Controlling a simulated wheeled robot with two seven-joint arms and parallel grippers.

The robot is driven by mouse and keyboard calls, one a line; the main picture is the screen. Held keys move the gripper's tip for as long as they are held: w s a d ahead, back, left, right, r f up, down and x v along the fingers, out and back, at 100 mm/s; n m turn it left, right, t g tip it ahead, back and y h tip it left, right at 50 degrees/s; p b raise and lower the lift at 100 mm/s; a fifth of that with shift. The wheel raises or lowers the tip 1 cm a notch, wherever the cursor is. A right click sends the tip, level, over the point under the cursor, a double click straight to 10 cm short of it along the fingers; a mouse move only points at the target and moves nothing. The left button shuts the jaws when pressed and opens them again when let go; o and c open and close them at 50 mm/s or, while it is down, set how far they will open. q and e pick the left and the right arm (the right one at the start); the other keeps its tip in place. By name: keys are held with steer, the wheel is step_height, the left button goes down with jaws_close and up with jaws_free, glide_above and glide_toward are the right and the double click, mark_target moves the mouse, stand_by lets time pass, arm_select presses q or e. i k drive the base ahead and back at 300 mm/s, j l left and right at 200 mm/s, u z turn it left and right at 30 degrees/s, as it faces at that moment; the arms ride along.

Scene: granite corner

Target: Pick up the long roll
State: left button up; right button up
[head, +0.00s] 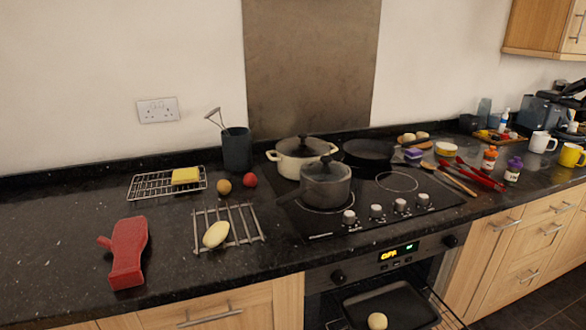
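A long, pale yellow roll (215,234) lies on a metal wire rack (250,238) on the black counter, left of the hob. It lies at a slant near the rack's left front part. Nothing covers it. A rounder pale roll (377,321) sits on the dark tray in the open oven below. Neither of my grippers is in view.
A red oven mitt (127,252) lies left of the rack. Behind are a potato-like brown item (224,187), a red round item (250,180) and a wire rack with a yellow sponge (186,175). A grey pot (326,186) stands to the right. The oven door is open.

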mark_target(217, 233)
steer(key=z, duration=0.5)
steer(key=j+z, duration=0.15)
steer(key=z, duration=0.35)
steer(key=i+j+z, duration=0.1)
steer(key=z, duration=0.85)
steer(key=j+z, duration=0.1)
steer(key=z, duration=0.4)
steer(key=j+z, duration=0.1)
steer(key=z, duration=0.4)
steer(key=u, duration=0.45)
steer(key=j+u, duration=0.15)
steer(key=u, duration=0.3)
steer(key=k+u, duration=0.1)
steer(key=u, duration=0.3)
steer(key=j+u, duration=0.15)
steer(key=u, duration=0.75)
steer(key=j+u, duration=0.1)
steer(key=u, duration=0.35)
steer(key=i+j+u, duration=0.1)
steer(key=u, duration=0.8)
